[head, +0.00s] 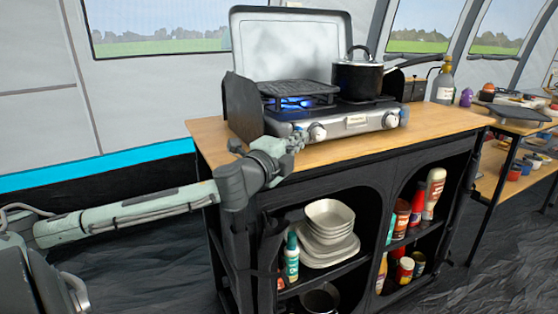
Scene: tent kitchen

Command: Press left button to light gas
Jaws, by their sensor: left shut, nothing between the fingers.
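A silver two-burner gas stove (357,121) with a raised lid stands on the wooden counter. Its front has a left knob (317,132) and a right knob (391,120). Blue flame (292,103) shows under the black grill plate (298,88) on the left burner. My left gripper (298,138) is shut at the stove's front left corner, just left of the left knob. It largely hides the left button's area, and I cannot tell if the fingertips touch it. My right gripper is not in view.
A black lidded pot (357,78) sits on the right burner. A bottle (442,84) stands right of the stove. Shelves below hold stacked bowls (329,228) and condiments. The wooden counter (222,140) is bare at its left end.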

